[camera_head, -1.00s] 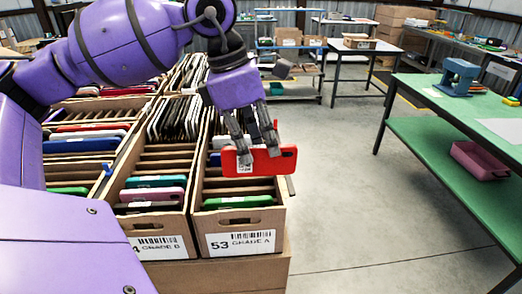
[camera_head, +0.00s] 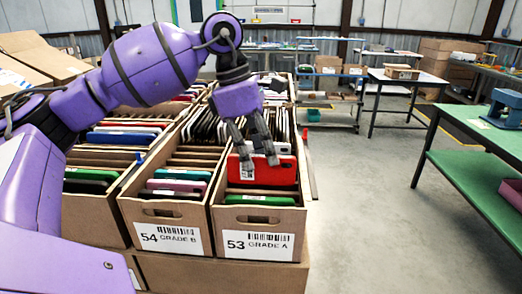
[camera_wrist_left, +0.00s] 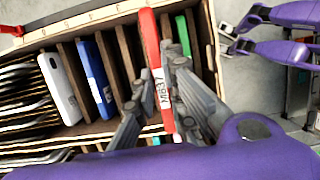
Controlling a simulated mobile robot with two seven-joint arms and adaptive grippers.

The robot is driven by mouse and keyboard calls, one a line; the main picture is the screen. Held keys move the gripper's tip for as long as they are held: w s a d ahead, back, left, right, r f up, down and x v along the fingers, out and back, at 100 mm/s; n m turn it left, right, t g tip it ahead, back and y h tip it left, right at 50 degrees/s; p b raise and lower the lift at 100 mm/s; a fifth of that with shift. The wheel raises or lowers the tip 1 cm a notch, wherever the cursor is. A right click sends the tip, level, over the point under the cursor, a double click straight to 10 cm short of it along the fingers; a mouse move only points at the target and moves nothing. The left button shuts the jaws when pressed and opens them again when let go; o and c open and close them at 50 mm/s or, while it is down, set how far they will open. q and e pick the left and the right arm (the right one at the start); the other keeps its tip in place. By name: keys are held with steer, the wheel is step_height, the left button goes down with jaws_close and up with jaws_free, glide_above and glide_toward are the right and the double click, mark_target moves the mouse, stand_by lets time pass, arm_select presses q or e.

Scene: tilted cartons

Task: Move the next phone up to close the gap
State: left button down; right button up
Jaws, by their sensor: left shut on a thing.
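My left gripper (camera_head: 258,160) is shut on a red phone (camera_head: 275,175) with a white label. The phone stands on edge at the front part of the carton marked 53 GRADE A (camera_head: 258,218), behind a green phone (camera_head: 258,200). In the left wrist view the red phone (camera_wrist_left: 150,38) lies between the gripper's fingers (camera_wrist_left: 160,105), with the green phone (camera_wrist_left: 183,36) on one side. Brown dividers, a blue phone (camera_wrist_left: 95,78) and a white phone (camera_wrist_left: 58,88) are on the other. I cannot tell whether the red phone touches the carton floor.
Carton 54 GRADE B (camera_head: 165,212) stands directly to the left, holding several phones. Another carton with phones is farther left. A green bench (camera_head: 480,185) is at the right, with open floor between. My right gripper (camera_wrist_left: 238,34) shows at the wrist view's upper right.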

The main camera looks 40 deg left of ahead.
mark_target(259, 184)
arm_select(q)
steer(key=shift+s+f+b, duration=0.1)
steer(key=shift+f+b, duration=0.6)
steer(key=shift+f, duration=0.95)
steer(key=shift+f+b, duration=0.6)
steer(key=shift+f, duration=1.25)
arm_select(e)
steer(key=shift+g, duration=0.3)
steer(key=f, duration=0.1)
steer(key=s+f, duration=0.1)
steer(key=f, duration=0.2)
steer(key=shift+s+d, duration=0.1)
steer(key=shift+s, duration=0.25)
steer(key=shift+w+r, duration=0.15)
arm_select(q)
steer(key=shift+f+b, duration=0.35)
arm_select(e)
steer(key=shift+s+f, duration=0.2)
steer(key=shift+f, duration=0.05)
arm_select(q)
steer(key=c, duration=1.7)
jaws_free()
